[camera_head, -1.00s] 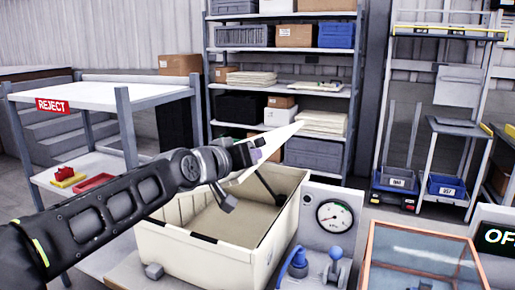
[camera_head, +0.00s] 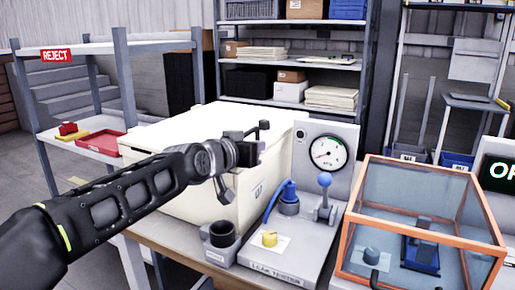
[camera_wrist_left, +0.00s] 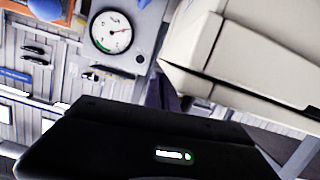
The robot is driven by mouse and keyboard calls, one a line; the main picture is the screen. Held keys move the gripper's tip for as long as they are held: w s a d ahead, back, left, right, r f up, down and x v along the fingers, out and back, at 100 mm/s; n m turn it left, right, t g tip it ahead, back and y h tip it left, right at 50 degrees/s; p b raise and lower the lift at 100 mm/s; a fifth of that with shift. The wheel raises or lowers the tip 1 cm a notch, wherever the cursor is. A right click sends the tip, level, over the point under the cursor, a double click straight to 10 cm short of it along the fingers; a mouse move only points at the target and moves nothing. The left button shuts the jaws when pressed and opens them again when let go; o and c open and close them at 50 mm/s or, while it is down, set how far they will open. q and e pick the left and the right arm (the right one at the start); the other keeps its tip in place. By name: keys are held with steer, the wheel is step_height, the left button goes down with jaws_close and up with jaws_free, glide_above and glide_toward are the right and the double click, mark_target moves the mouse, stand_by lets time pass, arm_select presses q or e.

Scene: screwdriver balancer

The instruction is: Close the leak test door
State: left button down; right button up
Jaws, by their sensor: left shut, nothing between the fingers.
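The leak test door looks to be the cream lid (camera_head: 165,125) of the large cream box (camera_head: 190,185), left of the gauge panel. The lid lies flat over the box and hides its inside; whether it is fully seated I cannot tell. The box's edge also shows in the left wrist view (camera_wrist_left: 245,60). My left gripper (camera_head: 262,138) is shut and empty, in front of the box's right part near the lid's edge. I cannot tell whether it touches the lid. My right gripper is not in view.
An orange-framed glass case (camera_head: 425,215) stands farther right. A reject rack (camera_head: 90,50) stands left.

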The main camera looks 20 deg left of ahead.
arm_select(q)
steer(key=shift+f, duration=0.8)
step_height(320, 180, up, 6)
steer(key=p, duration=0.3)
steer(key=shift+f+p, duration=0.1)
steer(key=shift+p, duration=0.2)
steer(key=d+v, duration=0.1)
steer(key=v, duration=0.9)
steer(key=shift+a+b, duration=0.35)
